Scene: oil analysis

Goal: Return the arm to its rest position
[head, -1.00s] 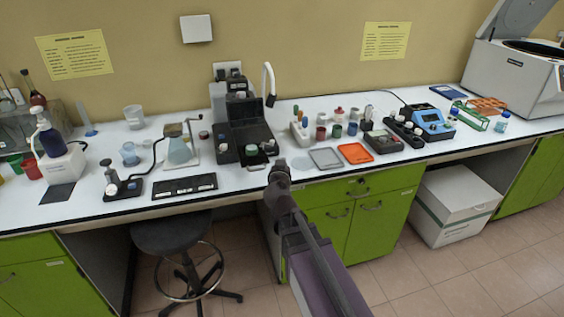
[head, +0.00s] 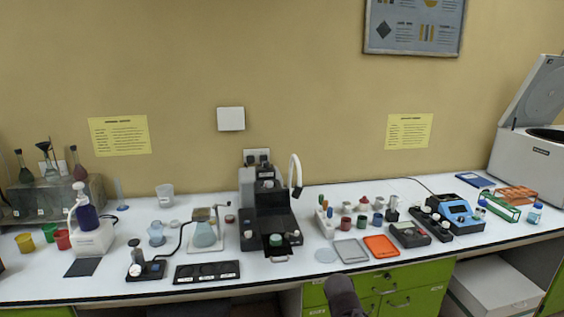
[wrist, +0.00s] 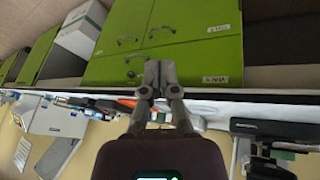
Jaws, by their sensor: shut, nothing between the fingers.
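My gripper (wrist: 158,80) shows in the wrist view with its fingertips together and nothing between them. In that view it is in front of the green cabinet doors (wrist: 185,55), with the bench edge just beyond. In the head view only a dark part of my arm shows at the bottom edge, below the front of the bench; the fingertips cannot be made out there.
The white bench (head: 220,284) carries a black instrument (head: 268,215), an orange tray (head: 381,246), a grey tray (head: 350,251), a blue meter (head: 458,213) and a centrifuge (head: 530,150). A white box (head: 493,288) stands under the bench.

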